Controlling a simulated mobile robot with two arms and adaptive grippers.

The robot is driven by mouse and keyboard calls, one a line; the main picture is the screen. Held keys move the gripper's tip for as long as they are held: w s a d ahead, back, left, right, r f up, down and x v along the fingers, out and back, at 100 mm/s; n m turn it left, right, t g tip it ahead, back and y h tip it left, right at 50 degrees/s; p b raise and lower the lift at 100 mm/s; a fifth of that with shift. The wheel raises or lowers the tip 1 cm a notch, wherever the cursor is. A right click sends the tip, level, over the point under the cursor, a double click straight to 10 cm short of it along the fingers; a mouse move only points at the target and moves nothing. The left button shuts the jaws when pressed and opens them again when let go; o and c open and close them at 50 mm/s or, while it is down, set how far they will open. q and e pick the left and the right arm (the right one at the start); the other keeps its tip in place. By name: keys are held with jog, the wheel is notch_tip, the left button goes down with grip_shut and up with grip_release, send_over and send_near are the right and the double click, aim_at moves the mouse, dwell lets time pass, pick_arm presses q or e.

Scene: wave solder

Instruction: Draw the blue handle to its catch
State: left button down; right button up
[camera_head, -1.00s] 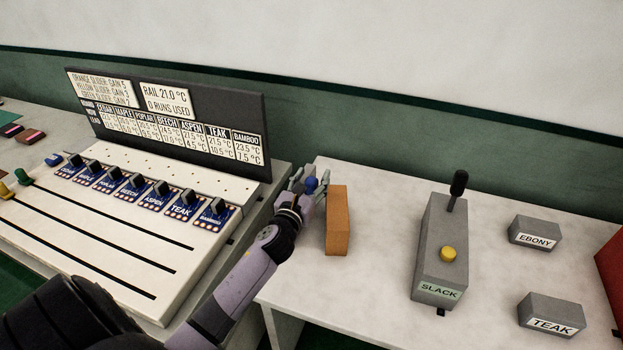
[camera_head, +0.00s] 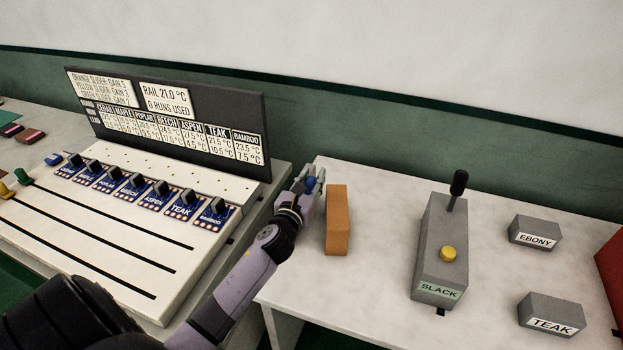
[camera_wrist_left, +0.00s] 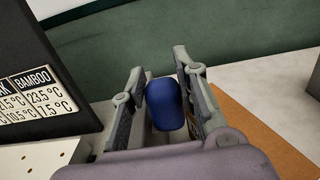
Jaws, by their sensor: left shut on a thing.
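The blue handle (camera_wrist_left: 165,104) is a rounded knob between the two fingers of my left gripper (camera_wrist_left: 160,90) in the left wrist view. In the head view the blue handle (camera_head: 311,184) shows at the tip of my left gripper (camera_head: 308,184), just left of the orange-brown block (camera_head: 338,220). My left gripper is shut on the handle. What the handle is fixed to is hidden by the gripper. I cannot make out a catch. My right gripper is not in view.
The panel with several sliders and slots (camera_head: 110,230) lies to the left, with a dark sign board (camera_head: 180,130) behind it. A grey box marked SLACK (camera_head: 437,262) with a black lever stands right, then blocks marked EBONY (camera_head: 535,232) and TEAK (camera_head: 551,315). The table between is clear.

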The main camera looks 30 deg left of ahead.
pick_arm(q)
jog(key=w+d+b, duration=0.1)
jog(key=w+d, duration=0.2)
jog(key=d, duration=0.9)
jog(key=w+d+b, duration=0.2)
jog(key=w+d, duration=0.1)
jog(key=d, duration=1)
jog(key=shift+d, duration=0.35)
jog(key=c, duration=1.7)
grip_release()
jog(key=o, duration=0.4)
jog(key=shift+w+d, duration=0.15)
jog(key=shift+d, duration=0.1)
jog(key=shift+o, duration=0.4)
jog(key=shift+a, duration=0.15)
jog(key=v, duration=1.2)
